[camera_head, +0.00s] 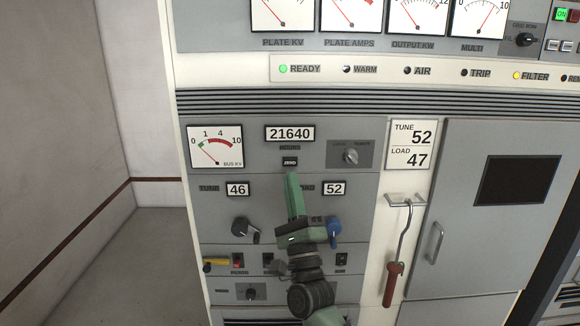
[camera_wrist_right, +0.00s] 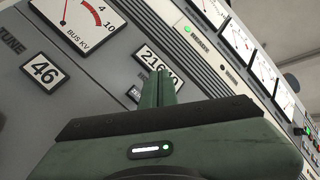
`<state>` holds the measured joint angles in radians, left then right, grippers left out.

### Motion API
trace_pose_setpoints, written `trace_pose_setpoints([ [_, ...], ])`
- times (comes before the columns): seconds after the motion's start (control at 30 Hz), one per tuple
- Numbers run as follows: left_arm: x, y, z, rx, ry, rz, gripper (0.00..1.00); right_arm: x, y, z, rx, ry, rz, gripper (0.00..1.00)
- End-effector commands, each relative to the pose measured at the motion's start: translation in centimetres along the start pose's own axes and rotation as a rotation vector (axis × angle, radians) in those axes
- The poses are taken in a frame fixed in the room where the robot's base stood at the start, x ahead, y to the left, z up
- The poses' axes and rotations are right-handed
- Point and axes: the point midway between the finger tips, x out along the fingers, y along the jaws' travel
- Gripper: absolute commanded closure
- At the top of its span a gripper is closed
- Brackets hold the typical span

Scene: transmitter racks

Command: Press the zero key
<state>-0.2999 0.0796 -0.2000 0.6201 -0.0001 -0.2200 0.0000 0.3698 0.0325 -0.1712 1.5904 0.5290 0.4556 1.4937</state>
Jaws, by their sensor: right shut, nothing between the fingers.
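The zero key (camera_head: 290,162) is a small black key with white lettering, below the 21640 hours counter (camera_head: 290,133) on the grey rack panel. My right gripper (camera_head: 291,176) is green and points up at the panel, its shut fingertips just below the key in the head view. I cannot tell whether the tips touch the panel. In the right wrist view the shut fingers (camera_wrist_right: 158,88) rise in front of the counter (camera_wrist_right: 158,66) and cover part of the area around the key. My left gripper is not in view.
A bus kV meter (camera_head: 215,147) sits left of the counter, and a local/remote switch (camera_head: 351,156) right of it. Knobs (camera_head: 241,228) lie lower down. A hooked rod with a red handle (camera_head: 394,284) hangs at right. Floor at left is clear.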

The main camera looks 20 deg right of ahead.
Motion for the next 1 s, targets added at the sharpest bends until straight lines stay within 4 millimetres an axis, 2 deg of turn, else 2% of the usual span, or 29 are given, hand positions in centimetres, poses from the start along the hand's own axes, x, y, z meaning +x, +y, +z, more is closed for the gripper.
trace_pose_setpoints([
  [0.1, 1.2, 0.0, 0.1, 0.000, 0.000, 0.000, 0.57, 1.1, 1.1, -1.1, -0.001, -0.001, -0.002, 1.00],
  [0.4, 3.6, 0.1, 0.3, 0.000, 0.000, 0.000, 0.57, 3.5, 2.9, -2.8, -0.001, -0.001, -0.001, 1.00],
  [0.6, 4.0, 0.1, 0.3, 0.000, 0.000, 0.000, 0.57, 4.2, 3.1, -3.1, 0.000, 0.000, 0.000, 1.00],
  [1.0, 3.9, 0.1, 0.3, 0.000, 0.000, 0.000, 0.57, 4.3, 3.1, -3.1, 0.000, 0.000, 0.001, 1.00],
])
